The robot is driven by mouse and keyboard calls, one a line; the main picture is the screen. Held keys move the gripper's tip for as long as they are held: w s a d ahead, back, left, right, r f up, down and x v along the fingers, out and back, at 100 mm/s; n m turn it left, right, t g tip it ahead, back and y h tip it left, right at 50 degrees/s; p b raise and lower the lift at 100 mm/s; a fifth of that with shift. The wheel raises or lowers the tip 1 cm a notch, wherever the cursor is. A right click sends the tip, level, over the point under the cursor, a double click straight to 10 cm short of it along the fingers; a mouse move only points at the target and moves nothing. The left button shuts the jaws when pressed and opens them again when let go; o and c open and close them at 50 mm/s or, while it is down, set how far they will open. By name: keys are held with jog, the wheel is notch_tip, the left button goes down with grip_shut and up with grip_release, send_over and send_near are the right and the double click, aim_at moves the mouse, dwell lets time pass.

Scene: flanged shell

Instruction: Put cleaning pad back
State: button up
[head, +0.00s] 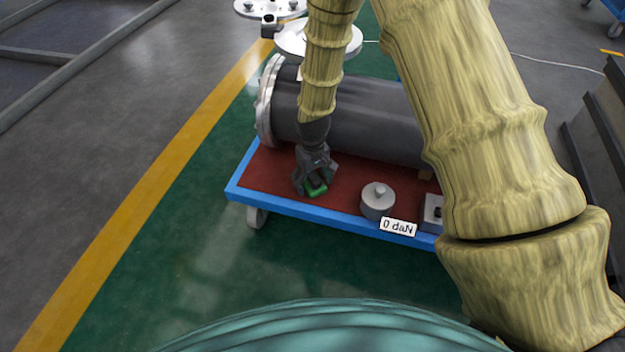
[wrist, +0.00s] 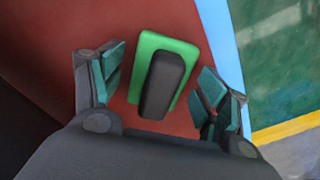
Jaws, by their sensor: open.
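The cleaning pad is green with a dark grey block-shaped handle on top. In the wrist view the pad (wrist: 148,48) lies on the red top of the cart, its handle (wrist: 165,85) between the open fingers of my gripper (wrist: 160,92). Neither finger appears to touch it. In the head view my gripper (head: 314,184) points down over the pad (head: 316,189), hiding most of it. The red cart top (head: 268,177) has a blue rim, and the pad lies near its front edge.
A large dark cylinder (head: 375,110) with a metal flange (head: 266,108) lies along the cart behind my gripper. A grey round weight-like piece (head: 378,201) and a small grey box (head: 432,212) stand to the right. A label (head: 398,226) reads "0 daN". Green floor lies in front.

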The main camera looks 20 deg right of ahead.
aim_at(313, 176)
notch_tip(313, 176, up, 12)
jog(key=p, duration=0.6)
